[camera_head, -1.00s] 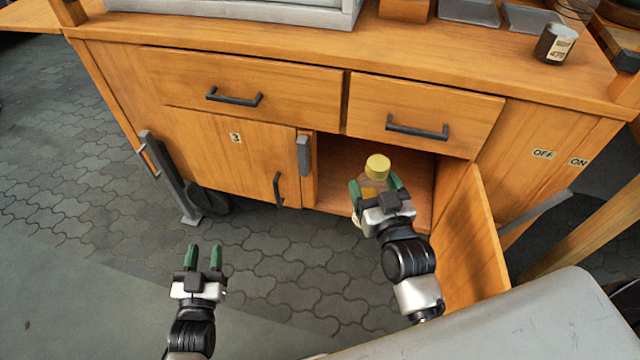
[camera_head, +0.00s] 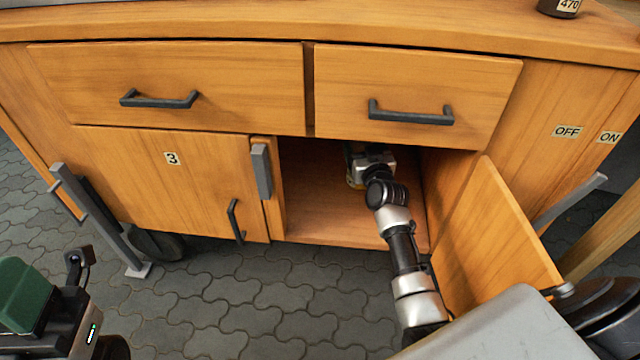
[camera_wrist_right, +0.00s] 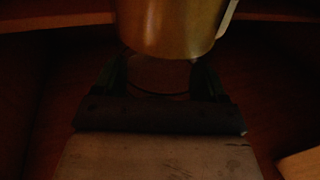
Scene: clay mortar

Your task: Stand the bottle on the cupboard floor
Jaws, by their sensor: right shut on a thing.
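The open cupboard (camera_head: 320,215) is under the right drawer, with its wooden floor showing at the front. My right gripper (camera_head: 368,163) is inside it, shut on the bottle. The bottle is mostly hidden behind the gripper in the head view; only a small yellowish part (camera_head: 354,183) shows. In the dark right wrist view the bottle's yellow cap (camera_wrist_right: 172,28) rises above the gripper (camera_wrist_right: 160,78), between and beyond its fingers. I cannot tell whether its base touches the floor. My left gripper (camera_head: 25,295) is partly in view at the lower left, away from the cupboard; its opening is unclear.
The open cupboard door (camera_head: 495,235) stands to the right of my right arm. A post with a grey handle (camera_head: 262,170) borders the opening on the left. A closed door marked 3 (camera_head: 180,185) and two closed drawers with dark handles (camera_head: 410,113) surround it.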

